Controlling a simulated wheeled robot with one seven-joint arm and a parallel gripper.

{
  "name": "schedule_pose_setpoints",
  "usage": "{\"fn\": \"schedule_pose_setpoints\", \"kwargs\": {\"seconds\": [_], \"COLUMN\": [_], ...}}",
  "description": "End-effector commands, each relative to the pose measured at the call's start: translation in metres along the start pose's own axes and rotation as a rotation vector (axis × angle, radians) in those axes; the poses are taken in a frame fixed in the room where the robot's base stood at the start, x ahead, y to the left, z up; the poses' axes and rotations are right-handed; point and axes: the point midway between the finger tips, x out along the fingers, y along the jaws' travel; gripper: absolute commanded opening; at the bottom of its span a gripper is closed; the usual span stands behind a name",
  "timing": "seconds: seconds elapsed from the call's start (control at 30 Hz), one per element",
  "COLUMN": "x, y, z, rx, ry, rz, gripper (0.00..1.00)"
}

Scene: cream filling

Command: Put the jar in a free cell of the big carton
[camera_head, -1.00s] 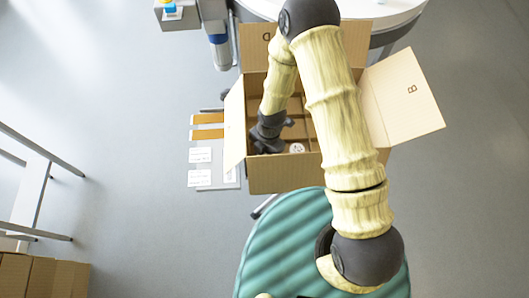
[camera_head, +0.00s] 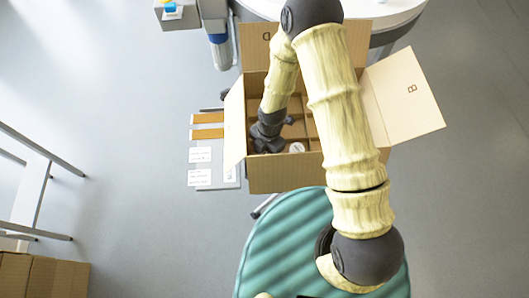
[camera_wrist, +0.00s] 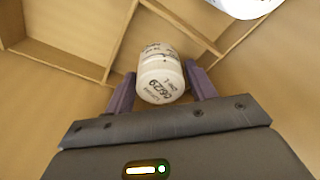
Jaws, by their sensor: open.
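The jar (camera_wrist: 162,88), white with dark printed text and a date, stands between the two fingers of my gripper (camera_wrist: 160,70) in the wrist view. The fingers are open, one on each side of it; narrow gaps seem to show beside it. The jar is down inside the big carton (camera_head: 285,180), among its cardboard dividers. In the head view my gripper (camera_head: 267,138) is inside the carton's left part, and the jar there is hidden by it. The exact cell edges around the jar are partly hidden by my gripper.
Another white jar (camera_head: 297,147) shows in the carton, right of my gripper. A white round thing (camera_wrist: 245,5) is cut off at the wrist view's top right. Empty cells (camera_wrist: 70,30) lie at upper left there. Carton flaps (camera_head: 405,95) stand open around the rim.

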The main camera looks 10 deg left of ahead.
Motion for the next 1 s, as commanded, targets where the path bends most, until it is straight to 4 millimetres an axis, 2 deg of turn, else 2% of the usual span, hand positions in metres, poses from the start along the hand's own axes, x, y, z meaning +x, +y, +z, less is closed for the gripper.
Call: {"fn": "schedule_pose_setpoints", "kwargs": {"seconds": [0.6,0.77,1.0], "x": [-0.100,-0.110,-0.110], "y": [0.000,0.000,0.000], "z": [0.001,0.001,0.000], "rx": [0.002,0.001,0.000], "ry": [-0.002,-0.002,-0.001], "rz": [0.004,0.002,0.000], "gripper": [0.56,0.56,0.56]}}
